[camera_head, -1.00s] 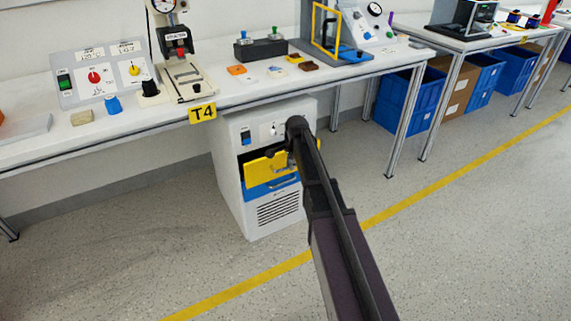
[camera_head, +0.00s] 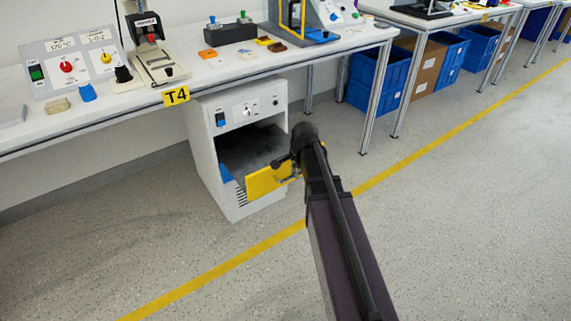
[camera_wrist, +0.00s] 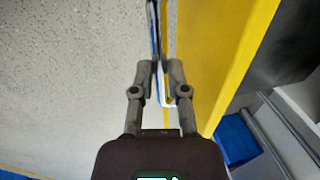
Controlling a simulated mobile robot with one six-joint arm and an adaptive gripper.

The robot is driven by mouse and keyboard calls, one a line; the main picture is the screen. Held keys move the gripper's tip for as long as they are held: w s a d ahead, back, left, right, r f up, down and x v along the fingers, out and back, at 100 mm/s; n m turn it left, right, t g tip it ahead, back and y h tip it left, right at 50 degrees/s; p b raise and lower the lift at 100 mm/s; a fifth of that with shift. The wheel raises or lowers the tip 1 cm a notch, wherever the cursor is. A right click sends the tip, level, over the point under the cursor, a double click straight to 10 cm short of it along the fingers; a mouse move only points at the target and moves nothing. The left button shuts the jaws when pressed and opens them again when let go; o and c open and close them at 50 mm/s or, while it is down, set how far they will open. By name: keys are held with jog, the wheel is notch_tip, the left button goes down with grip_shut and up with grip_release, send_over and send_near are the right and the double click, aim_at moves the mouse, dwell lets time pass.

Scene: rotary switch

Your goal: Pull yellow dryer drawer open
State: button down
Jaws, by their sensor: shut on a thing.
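The yellow drawer (camera_head: 268,181) sticks out of the white dryer cabinet (camera_head: 207,160) under the table. Its dark inside shows behind the yellow front. My gripper (camera_head: 292,174) is at the right part of the drawer front, and my arm hides part of it. In the wrist view the yellow drawer front (camera_wrist: 215,60) runs down the right side. There my gripper (camera_wrist: 162,75) is shut on the drawer handle (camera_wrist: 170,100), a thin light bar beside the front. The fingers hide part of the handle.
The white table (camera_head: 120,95) with the T4 label stands over the cabinet. Its metal leg (camera_head: 376,100) is to the right. Blue bins (camera_head: 375,80) stand farther right. The floor in front of the drawer is open, with a yellow line across it.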

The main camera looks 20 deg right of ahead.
jog(key=shift+s+d, duration=0.2)
jog(key=shift+s, duration=0.4)
jog(key=c, duration=0.6)
grip_release()
jog(key=shift+w, duration=0.1)
jog(key=shift+c, duration=0.2)
